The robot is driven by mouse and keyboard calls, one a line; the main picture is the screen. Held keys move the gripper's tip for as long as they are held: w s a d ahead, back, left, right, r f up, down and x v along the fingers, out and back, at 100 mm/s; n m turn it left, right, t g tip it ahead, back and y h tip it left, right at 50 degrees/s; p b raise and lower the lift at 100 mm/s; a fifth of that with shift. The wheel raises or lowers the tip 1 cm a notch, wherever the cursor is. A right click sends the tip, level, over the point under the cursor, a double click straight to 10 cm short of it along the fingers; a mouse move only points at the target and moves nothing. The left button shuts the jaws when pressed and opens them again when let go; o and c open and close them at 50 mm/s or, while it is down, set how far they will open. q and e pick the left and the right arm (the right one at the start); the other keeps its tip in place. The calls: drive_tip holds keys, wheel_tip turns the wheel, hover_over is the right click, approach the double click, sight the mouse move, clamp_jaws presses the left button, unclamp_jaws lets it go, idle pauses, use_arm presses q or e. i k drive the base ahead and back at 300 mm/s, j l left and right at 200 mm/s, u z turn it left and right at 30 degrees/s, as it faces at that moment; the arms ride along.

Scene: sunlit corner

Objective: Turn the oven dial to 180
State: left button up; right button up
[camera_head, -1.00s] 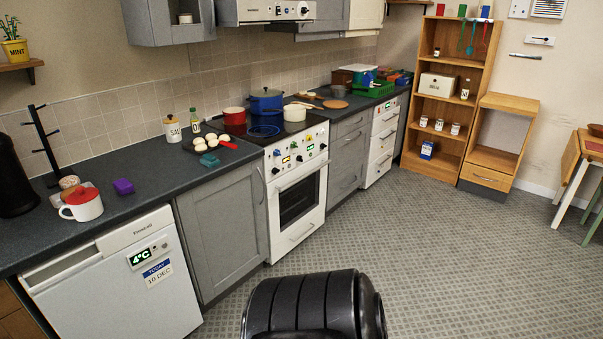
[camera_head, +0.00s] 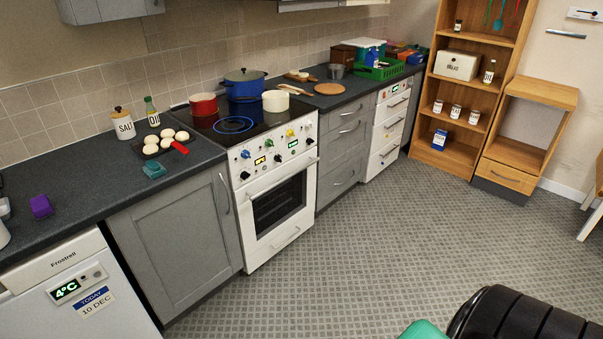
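The white oven (camera_head: 275,200) stands in the counter row, its door closed. Its sloped control panel (camera_head: 268,163) carries several knobs, among them a blue knob (camera_head: 245,154), a yellow knob (camera_head: 290,133) and black knobs along the lower edge, such as the one at the left (camera_head: 245,175). A small orange display (camera_head: 260,160) and a small green display (camera_head: 293,144) are lit. The numbers and dial markings are too small to read, and I cannot tell which knob is the oven dial. Neither gripper is in view.
A red pot (camera_head: 203,104), blue pot (camera_head: 245,85) and cream pan (camera_head: 276,101) stand on the hob. Left of it are a pan of eggs (camera_head: 160,146) and a teal block (camera_head: 154,170). The floor (camera_head: 330,260) before the oven looks clear. An unidentified black ridged shape fills the lower right corner.

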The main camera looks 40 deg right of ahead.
sight(244, 175)
drive_tip(key=i+l, duration=0.1)
drive_tip(key=l, duration=0.3)
drive_tip(key=i+l, duration=0.1)
drive_tip(key=l, duration=0.3)
drive_tip(key=i+l+z, duration=0.1)
drive_tip(key=l, duration=0.3)
drive_tip(key=i+l, duration=0.15)
drive_tip(key=l, duration=0.25)
drive_tip(key=i+l, duration=0.15)
drive_tip(key=l, duration=0.25)
drive_tip(key=i+l+z, duration=0.1)
drive_tip(key=l, duration=0.3)
drive_tip(key=i+l, duration=0.15)
drive_tip(key=l, duration=0.25)
